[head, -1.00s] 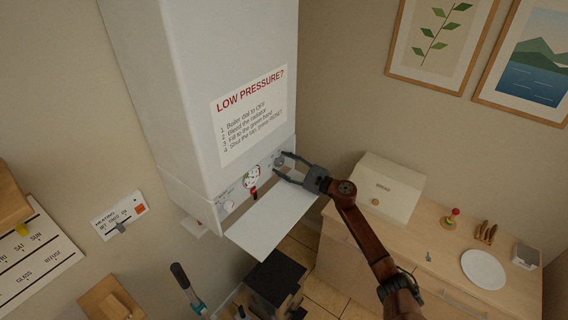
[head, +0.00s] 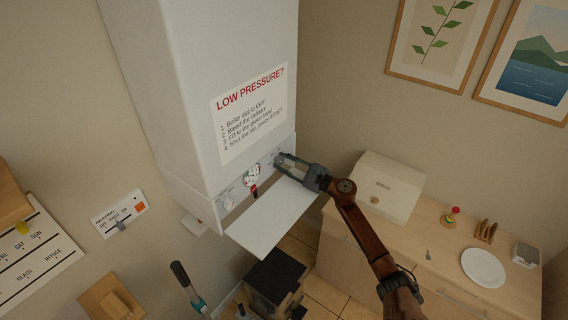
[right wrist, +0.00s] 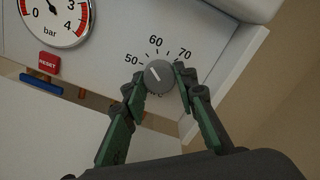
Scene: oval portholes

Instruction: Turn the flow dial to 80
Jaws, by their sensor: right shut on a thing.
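The flow dial (right wrist: 159,76) is a round grey knob with a white pointer line, on the boiler's (head: 232,95) lower control panel. Around it the numbers 50, 60 and 70 show in the right wrist view; the lower part of the scale is hidden by my fingers. The pointer slants up and left, between 50 and 60. My right gripper (right wrist: 159,84) is shut on the dial, one green finger at each side; in the head view it (head: 284,162) is at the panel's right end. My left gripper is not in view.
A pressure gauge (right wrist: 55,14) in bar, a red RESET button (right wrist: 47,64) and a blue handle (right wrist: 41,84) sit left of the dial. A white flap (head: 272,216) hangs open below the panel. A counter (head: 435,250) stands at the right.

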